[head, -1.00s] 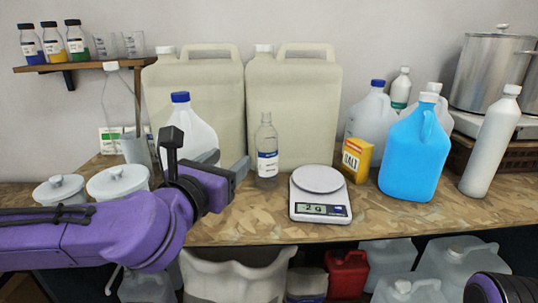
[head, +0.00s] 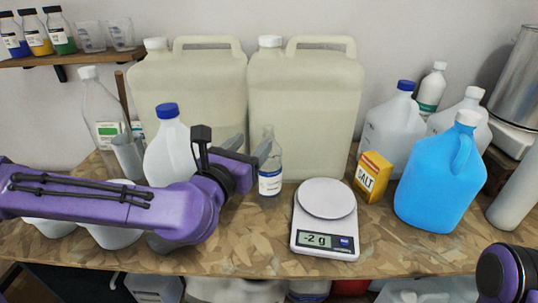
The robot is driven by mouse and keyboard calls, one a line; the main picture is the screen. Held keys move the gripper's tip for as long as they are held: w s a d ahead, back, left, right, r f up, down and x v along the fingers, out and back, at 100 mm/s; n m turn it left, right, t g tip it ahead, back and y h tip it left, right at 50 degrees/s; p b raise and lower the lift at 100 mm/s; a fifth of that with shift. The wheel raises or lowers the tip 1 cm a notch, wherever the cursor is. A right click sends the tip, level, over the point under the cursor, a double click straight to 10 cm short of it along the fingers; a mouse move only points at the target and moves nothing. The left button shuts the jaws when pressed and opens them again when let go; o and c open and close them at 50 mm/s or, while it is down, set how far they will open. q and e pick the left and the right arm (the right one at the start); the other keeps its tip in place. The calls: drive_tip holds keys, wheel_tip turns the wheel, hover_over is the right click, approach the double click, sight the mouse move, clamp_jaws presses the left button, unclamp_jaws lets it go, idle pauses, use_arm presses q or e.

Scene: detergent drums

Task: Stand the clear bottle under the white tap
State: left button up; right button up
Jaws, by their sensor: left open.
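The clear bottle (head: 270,172) stands upright on the worktop in front of the two big cream jugs. It has a white and blue label and looks uncapped. My left gripper (head: 249,147) is open just left of the bottle. One finger overlaps the bottle's left edge in the picture; I cannot tell whether it touches. I cannot make out a white tap. My right gripper is out of view; only part of my right arm shows at the lower right.
A scale (head: 325,220) reading -2 g stands right of the bottle. A yellow salt box (head: 372,177), a blue jug (head: 438,180) and white bottles stand further right. A blue-capped jug (head: 168,143) is behind my left arm. The front right worktop is clear.

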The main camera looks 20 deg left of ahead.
sight(266, 135)
use_arm(q)
drive_tip(key=w, duration=0.2)
drive_tip(key=shift+w+d+f, duration=0.1)
drive_tip(key=shift+w+d, duration=0.05)
drive_tip(key=shift+w, duration=0.15)
drive_tip(key=w, duration=0.2)
drive_tip(key=w+d+p, duration=0.1)
drive_tip(key=w, duration=0.2)
drive_tip(key=shift+d+f+p, duration=0.15)
drive_tip(key=shift+f+p, duration=0.05)
drive_tip(key=shift+p, duration=0.1)
drive_tip(key=shift+w, duration=0.15)
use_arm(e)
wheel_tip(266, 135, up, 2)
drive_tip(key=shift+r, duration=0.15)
use_arm(q)
drive_tip(key=c, duration=0.5)
clamp_jaws()
